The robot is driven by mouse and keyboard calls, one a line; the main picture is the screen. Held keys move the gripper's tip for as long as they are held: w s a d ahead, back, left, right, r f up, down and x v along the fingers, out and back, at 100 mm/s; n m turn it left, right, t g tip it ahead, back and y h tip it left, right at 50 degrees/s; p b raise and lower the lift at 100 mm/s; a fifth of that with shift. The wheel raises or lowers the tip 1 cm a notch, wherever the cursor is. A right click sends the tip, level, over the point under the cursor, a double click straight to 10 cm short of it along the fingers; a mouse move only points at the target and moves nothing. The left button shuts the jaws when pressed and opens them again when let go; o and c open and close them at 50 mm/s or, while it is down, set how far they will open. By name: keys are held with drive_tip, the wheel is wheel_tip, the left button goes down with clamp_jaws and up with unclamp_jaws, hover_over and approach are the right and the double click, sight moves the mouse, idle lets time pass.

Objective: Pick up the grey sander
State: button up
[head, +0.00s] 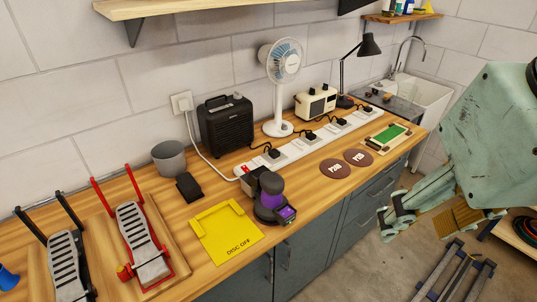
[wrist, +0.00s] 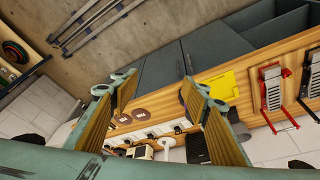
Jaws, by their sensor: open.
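The sander (head: 270,200) stands on the wooden bench at the right edge of a yellow "DISC OFF" plate. It has a dark grey body with purple parts and a small lit display facing front. My gripper (head: 430,212) is at the right of the head view, out over the floor in front of the bench, well away from the sander. In the wrist view my gripper (wrist: 162,92) has its two fingers wide apart with nothing between them. There the sander is mostly hidden behind the right finger.
The yellow plate (head: 227,232) lies left of the sander. A white power strip (head: 290,151) with plugs runs behind it. Two brown sanding discs (head: 335,169) lie to its right. A black heater-like box (head: 226,124), a fan (head: 281,70) and a red-framed pedal (head: 138,236) also stand on the bench.

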drive_tip(key=o, duration=1.1)
drive_tip(key=shift+o, duration=0.2)
